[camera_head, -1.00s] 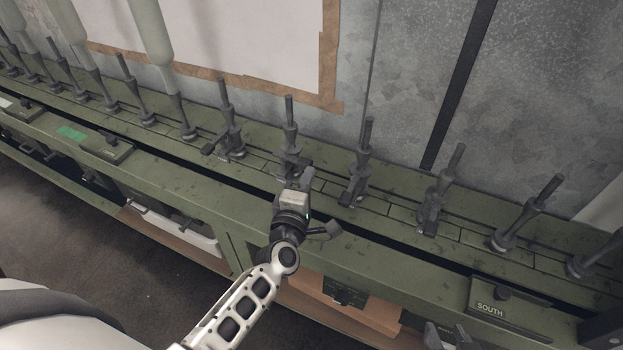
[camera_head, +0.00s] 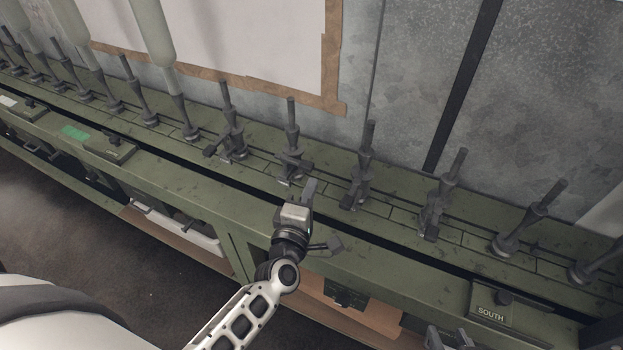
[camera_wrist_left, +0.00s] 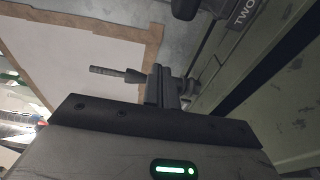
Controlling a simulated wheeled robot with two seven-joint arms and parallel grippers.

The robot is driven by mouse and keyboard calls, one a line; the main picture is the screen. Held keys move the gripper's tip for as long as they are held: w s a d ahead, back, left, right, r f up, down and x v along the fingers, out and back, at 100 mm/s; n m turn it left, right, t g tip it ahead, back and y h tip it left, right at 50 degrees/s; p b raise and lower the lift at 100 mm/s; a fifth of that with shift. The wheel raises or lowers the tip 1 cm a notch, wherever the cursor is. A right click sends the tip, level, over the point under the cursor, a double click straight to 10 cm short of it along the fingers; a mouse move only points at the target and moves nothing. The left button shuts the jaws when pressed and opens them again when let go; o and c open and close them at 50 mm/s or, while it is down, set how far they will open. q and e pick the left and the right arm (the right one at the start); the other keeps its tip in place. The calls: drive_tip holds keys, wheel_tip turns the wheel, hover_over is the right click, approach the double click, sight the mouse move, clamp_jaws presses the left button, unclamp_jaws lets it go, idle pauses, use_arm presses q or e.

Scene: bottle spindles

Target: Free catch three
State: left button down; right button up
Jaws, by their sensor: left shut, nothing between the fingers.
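Several grey upright spindles stand in a row on the green rail. Some have dark catches at their feet: one left of centre (camera_head: 217,150), one at the middle spindle (camera_head: 289,165), one right of it (camera_head: 352,188) and one further right (camera_head: 432,220). I cannot read which is number three. My left gripper (camera_head: 308,189) is shut and empty, in front of the middle spindle and apart from it. In the left wrist view its fingers (camera_wrist_left: 160,85) point toward a spindle (camera_wrist_left: 115,73); a label reading TWO (camera_wrist_left: 246,10) shows beside a dark catch (camera_wrist_left: 185,8).
The green rail (camera_head: 400,262) runs across the view against a grey metal wall (camera_head: 420,60) with a framed white panel (camera_head: 240,45). Pale bottles (camera_head: 153,35) stand on spindles at left.

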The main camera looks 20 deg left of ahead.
use_arm(q)
drive_tip(key=s, duration=0.5)
drive_tip(key=shift+a, duration=0.15)
drive_tip(key=s+d+f+m+g+h, duration=0.1)
drive_tip(key=s+m+g, duration=0.3)
drive_tip(key=m, duration=0.6)
drive_tip(key=s+d+f+m+g+h, duration=0.2)
drive_tip(key=s+f+m+g+h, duration=0.1)
drive_tip(key=s+m, duration=0.5)
drive_tip(key=f+m, duration=0.1)
drive_tip(key=m, duration=0.2)
drive_tip(key=shift+s+f+m+g+h, duration=0.2)
drive_tip(key=shift+s+m+g+h, duration=0.1)
drive_tip(key=shift+g, duration=0.1)
